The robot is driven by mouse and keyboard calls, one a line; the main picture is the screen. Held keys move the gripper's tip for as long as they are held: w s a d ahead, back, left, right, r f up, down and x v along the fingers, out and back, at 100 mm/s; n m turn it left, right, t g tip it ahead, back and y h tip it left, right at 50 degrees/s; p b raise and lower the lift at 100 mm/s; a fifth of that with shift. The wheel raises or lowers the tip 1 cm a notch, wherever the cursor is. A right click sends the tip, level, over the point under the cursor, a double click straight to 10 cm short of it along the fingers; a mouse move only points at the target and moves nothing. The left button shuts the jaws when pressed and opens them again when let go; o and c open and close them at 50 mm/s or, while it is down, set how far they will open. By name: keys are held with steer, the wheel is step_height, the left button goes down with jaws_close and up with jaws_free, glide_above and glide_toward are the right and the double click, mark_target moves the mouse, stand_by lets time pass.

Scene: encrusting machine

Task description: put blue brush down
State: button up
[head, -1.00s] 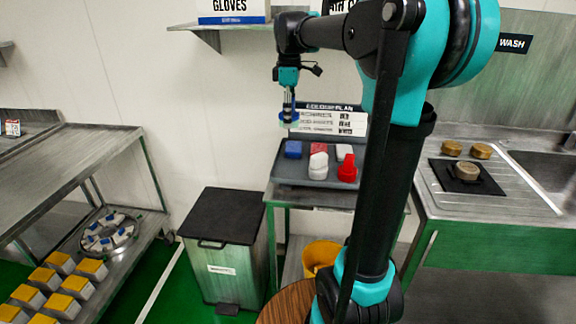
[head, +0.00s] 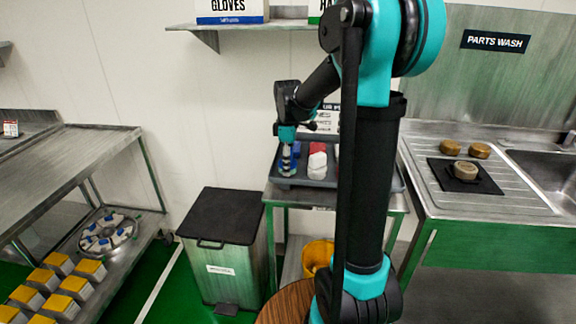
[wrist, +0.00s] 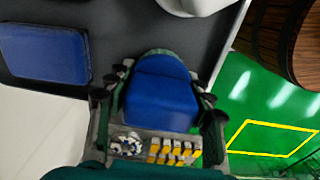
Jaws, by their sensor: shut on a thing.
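My gripper (head: 287,160) is shut on a blue brush (wrist: 160,98), whose blue body sits between the two fingers in the wrist view. In the head view my gripper is low at the left front part of the grey tray (head: 330,184). I cannot tell whether the held brush touches the tray. A second blue piece (wrist: 45,52) lies on the tray at the left of the wrist view, apart from the held one. In the head view, my gripper partly hides the tray's left side.
A white brush (head: 317,165) and a red one (head: 318,148) stand on the tray to the right of my gripper. A black-lidded bin (head: 222,215) is left of the tray's stand. A sink counter (head: 470,200) is at the right. A round wooden top (head: 288,302) is below.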

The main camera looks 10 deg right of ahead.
steer(key=shift+f, duration=0.3)
steer(key=shift+f, duration=0.1)
steer(key=o, duration=1.4)
steer(key=shift+o, duration=0.2)
step_height(320, 180, up, 12)
steer(key=shift+r, duration=0.15)
steer(key=shift+s, duration=0.15)
